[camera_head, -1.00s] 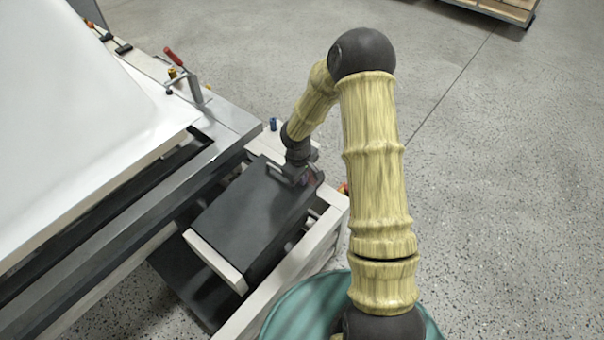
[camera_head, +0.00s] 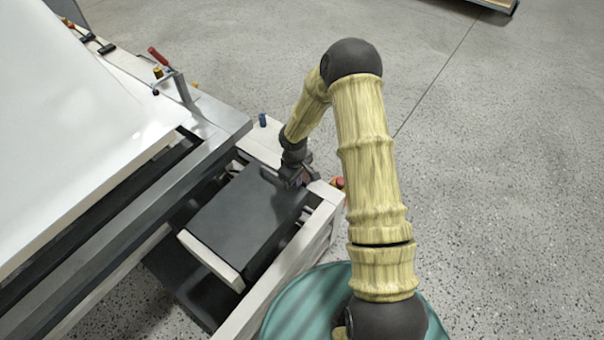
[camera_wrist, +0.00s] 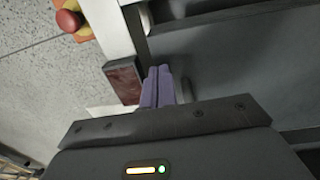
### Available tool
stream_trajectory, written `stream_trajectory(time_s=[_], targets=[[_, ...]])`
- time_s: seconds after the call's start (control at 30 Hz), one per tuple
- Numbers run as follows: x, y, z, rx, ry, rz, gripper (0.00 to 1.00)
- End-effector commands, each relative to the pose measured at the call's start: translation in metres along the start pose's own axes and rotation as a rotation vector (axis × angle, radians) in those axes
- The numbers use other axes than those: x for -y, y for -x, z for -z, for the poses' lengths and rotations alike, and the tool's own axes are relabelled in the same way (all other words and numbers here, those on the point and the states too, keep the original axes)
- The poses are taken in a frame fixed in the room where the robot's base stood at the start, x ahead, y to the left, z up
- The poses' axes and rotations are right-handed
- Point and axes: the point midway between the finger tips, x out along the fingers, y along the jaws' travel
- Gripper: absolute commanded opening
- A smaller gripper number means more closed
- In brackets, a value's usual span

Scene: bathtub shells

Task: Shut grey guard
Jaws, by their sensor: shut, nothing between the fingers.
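The grey guard (camera_head: 245,218) is a dark grey flat-topped panel with a pale front edge, set in the pale frame beside the white tub shell. It also shows in the wrist view (camera_wrist: 235,45) on the right. My gripper (camera_head: 298,180) is at the guard's far right corner, low over it. In the wrist view my gripper's purple fingers (camera_wrist: 158,84) are together and empty. A short grey bar (camera_wrist: 185,90), perhaps the guard's handle, is just right of the fingertips. I cannot tell whether they touch it.
A dark red block (camera_wrist: 122,80) lies close left of the fingers. A red stop button (camera_wrist: 69,20) is on the pale frame (camera_head: 310,240), near its right corner. The white tub shell (camera_head: 80,120) and metal rail (camera_head: 165,185) are left. Open floor lies right.

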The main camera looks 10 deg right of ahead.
Motion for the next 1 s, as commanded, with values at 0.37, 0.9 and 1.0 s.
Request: stream_trajectory(time_s=[0.37,0.9,1.0], targets=[[0.001,-0.015,-0.001,0.001,0.001,0.003,0.00],[-0.003,0.031,-0.001,-0.006,-0.002,-0.007,0.00],[-0.004,0.045,-0.001,-0.008,-0.002,-0.010,0.00]])
